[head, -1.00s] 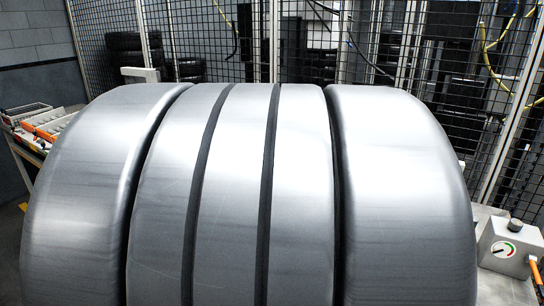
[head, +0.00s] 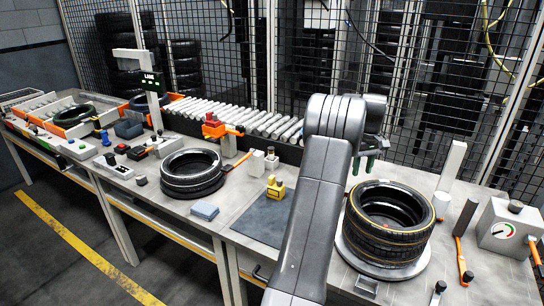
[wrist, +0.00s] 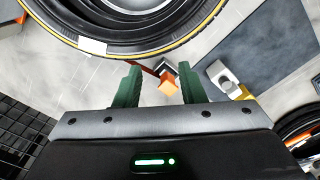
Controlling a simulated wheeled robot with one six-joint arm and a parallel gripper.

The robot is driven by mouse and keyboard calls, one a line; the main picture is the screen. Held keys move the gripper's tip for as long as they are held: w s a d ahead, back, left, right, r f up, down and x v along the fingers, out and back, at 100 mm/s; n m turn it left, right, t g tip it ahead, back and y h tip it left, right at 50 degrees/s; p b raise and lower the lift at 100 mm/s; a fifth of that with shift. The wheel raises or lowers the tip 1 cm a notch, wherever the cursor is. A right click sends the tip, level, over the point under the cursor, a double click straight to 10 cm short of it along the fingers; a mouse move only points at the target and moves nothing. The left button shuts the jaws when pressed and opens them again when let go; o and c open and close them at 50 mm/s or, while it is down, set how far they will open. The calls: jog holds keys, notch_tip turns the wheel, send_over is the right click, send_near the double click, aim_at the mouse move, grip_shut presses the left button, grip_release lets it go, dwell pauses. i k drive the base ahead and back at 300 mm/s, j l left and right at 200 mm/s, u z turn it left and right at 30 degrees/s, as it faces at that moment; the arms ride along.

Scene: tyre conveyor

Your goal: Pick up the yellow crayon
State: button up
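I cannot make out a yellow crayon for sure. A small chunky yellow item (head: 276,187) stands on a dark mat (head: 250,222) left of my arm. A bit of yellow (wrist: 245,92) shows beside a pale block at the right in the wrist view. My gripper (head: 363,162) hangs over the back left edge of a stacked tyre. Its green fingers (wrist: 160,86) are apart in the wrist view with nothing held between them. An orange-ended item (wrist: 168,85) shows beyond them, lower down on the bench.
The tyre stack (head: 385,248) stands right of my arm; another tyre (head: 191,182) lies on the bench at left. A roller conveyor (head: 245,120) and mesh fence run behind. A gauge box (head: 509,230) and hand tools crowd the right. A blue-grey block (head: 204,210) sits near the front edge.

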aim_at(271, 148)
jog(key=i+j, duration=0.2)
jog(key=i+j+z, duration=0.15)
jog(key=j, duration=0.25)
jog(key=i+j, duration=0.2)
jog(key=j, duration=0.15)
jog(key=i+j+z, duration=0.1)
jog(key=i+j, duration=0.25)
jog(key=j, duration=0.3)
jog(key=i+j+z, duration=0.15)
jog(key=j, duration=0.15)
jog(key=i+j, duration=0.15)
jog(key=j, duration=0.25)
jog(key=i+j+z, duration=0.1)
jog(key=j, duration=0.25)
jog(key=i, duration=0.05)
